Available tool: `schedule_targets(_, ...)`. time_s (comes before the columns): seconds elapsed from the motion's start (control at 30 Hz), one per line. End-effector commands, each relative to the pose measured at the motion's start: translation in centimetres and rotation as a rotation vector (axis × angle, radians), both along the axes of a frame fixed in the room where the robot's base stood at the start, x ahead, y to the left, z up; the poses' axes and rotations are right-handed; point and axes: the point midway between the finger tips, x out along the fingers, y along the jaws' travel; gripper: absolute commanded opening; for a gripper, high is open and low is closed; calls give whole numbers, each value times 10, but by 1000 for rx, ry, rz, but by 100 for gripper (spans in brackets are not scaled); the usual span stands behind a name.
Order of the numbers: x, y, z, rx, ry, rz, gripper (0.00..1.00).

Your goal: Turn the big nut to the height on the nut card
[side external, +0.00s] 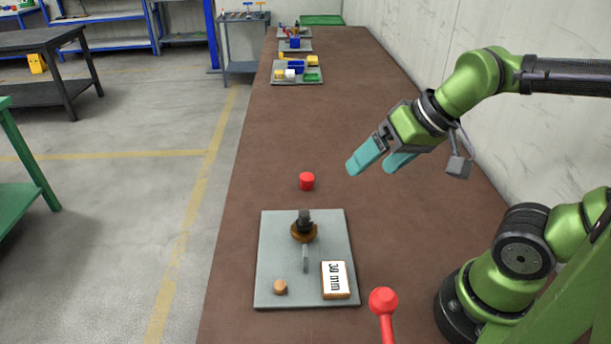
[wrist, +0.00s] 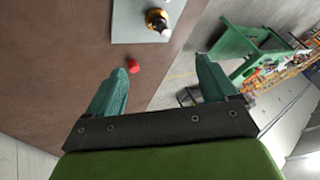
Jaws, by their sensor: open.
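The big nut (side external: 303,232) is a brown-gold ring on a dark upright screw, on a grey plate (side external: 270,250). The nut card (side external: 336,281) lies on the plate's front right and reads what looks like 30 mm or 38 mm; I cannot tell which. A grey upright scale-like strip (side external: 305,258) stands in front of the nut. My gripper (side external: 375,160) has teal fingers, open and empty, high above the table, right of and behind the nut. It touches nothing.
A red cylinder (side external: 307,181) stands on the brown table (side external: 300,130) behind the plate. A small tan knob (side external: 280,287) is at the plate's front left. A red ball-topped lever (side external: 384,302) rises at front right. More plates with parts lie far back.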

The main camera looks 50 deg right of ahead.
Motion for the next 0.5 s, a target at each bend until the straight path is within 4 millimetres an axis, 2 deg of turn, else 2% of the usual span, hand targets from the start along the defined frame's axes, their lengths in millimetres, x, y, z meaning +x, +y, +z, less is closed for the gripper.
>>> schedule_targets(0.13, 28, 15, -8, 7, 138, 17, 86)
schedule_targets(0.27, 59, 29, -16, 36, 306, -105, 86)
schedule_targets(0.37, 84, 40, -25, 47, 433, -264, 86)
schedule_targets(0.5, 115, 52, -37, 48, 569, -579, 86)
